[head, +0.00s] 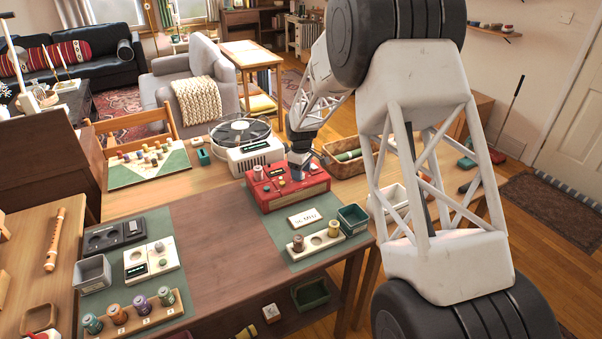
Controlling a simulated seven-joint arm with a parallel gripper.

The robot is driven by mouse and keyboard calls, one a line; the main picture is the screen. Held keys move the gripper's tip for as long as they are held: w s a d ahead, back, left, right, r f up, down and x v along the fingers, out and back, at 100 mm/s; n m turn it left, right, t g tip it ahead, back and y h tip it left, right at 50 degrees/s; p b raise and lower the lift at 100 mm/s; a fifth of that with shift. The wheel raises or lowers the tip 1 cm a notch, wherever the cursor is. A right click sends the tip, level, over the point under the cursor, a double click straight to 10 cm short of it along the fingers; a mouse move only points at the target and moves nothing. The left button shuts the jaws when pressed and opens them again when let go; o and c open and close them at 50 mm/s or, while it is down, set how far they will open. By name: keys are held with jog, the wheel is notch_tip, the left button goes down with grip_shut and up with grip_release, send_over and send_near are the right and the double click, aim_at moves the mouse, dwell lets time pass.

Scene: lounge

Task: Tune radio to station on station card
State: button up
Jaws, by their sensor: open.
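A red radio (308,196) stands near the back edge of the brown table. It has small knobs on its top and a dark display strip. The white station card (304,217) lies in front of it on a green mat; its dark print is too small to read for sure. My gripper (299,174) is above the radio's top, pointing down. It is open, but its fingers are small and partly lost against the radio. I cannot tell whether it touches a knob.
A white device with a round fan-like top (254,153) stands behind the radio. In front are a pale holed board (318,242) with peg-like pieces and a green box (352,217). A wicker basket (349,166) is to the right. The table's middle is clear.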

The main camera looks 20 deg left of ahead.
jog(key=shift+f, duration=0.4)
jog(key=c, duration=0.9)
jog(key=shift+m, duration=0.3)
jog(key=m, duration=0.8)
jog(key=shift+s, duration=0.1)
